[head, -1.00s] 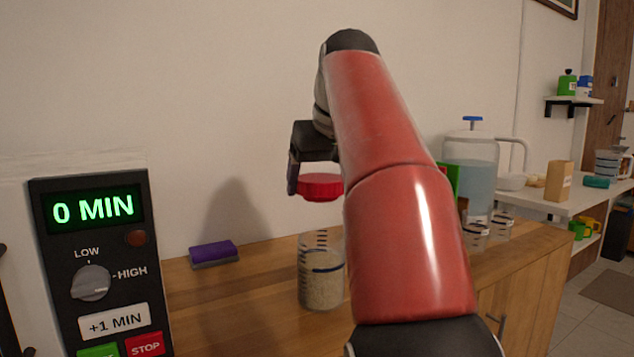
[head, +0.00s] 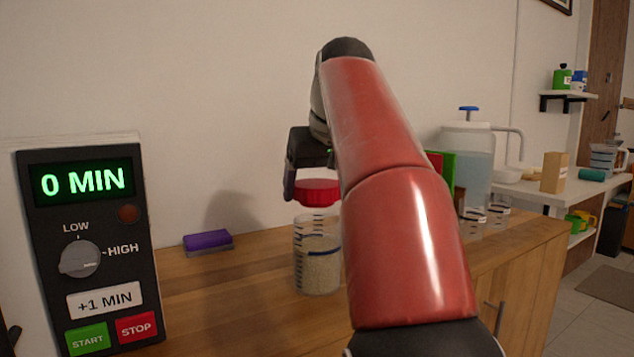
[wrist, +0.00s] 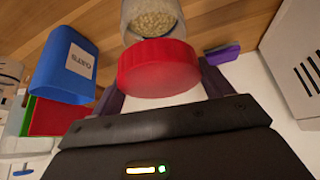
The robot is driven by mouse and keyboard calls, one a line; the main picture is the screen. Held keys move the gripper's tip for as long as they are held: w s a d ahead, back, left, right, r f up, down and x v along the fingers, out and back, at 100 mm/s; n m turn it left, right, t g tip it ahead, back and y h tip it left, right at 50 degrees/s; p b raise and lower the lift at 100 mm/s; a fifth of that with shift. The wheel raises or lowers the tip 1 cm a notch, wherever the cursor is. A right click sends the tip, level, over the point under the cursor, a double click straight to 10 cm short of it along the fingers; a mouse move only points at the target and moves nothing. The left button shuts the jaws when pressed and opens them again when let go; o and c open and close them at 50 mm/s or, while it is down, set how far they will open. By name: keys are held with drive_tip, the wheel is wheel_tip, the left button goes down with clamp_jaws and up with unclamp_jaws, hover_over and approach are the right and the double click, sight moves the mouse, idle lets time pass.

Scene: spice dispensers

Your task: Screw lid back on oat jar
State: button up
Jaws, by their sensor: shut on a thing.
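The red lid (head: 317,192) is held in my gripper (head: 300,192), which is shut on it; my arm partly hides the grip in the head view. The oat jar (head: 318,265) is clear with dark marks, stands upright on the wooden counter and holds pale oats.
A blue box labelled oats (wrist: 68,65) stands beside the jar in the wrist view. A purple sponge (head: 207,241) lies on the counter (head: 220,300) left of the jar. A microwave panel (head: 90,250) is at the left. A water dispenser (head: 468,160) stands at the right.

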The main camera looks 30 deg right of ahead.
sight(317, 204)
drive_tip(key=shift+f+b, duration=0.4)
drive_tip(key=shift+f, duration=0.4)
drive_tip(key=shift+f+b, duration=0.85)
drive_tip(key=shift+f, duration=0.2)
drive_tip(key=shift+o, duration=1.3)
drive_tip(key=c, duration=0.3)
drive_tip(key=m+h+p, duration=0.1)
drive_tip(key=m, duration=0.2)
drive_tip(key=shift+a+r, duration=0.1)
drive_tip(key=shift+r, duration=0.05)
drive_tip(key=m+g+h+p, duration=0.1)
drive_tip(key=m+h, duration=0.1)
drive_tip(key=m, duration=0.1)
drive_tip(key=shift+m+g, duration=0.3)
drive_tip(key=shift+m, duration=0.1)
drive_tip(key=shift+m+g+h+p, duration=0.4)
drive_tip(key=shift+m+h+p, duration=0.15)
drive_tip(key=shift+m, duration=0.65)
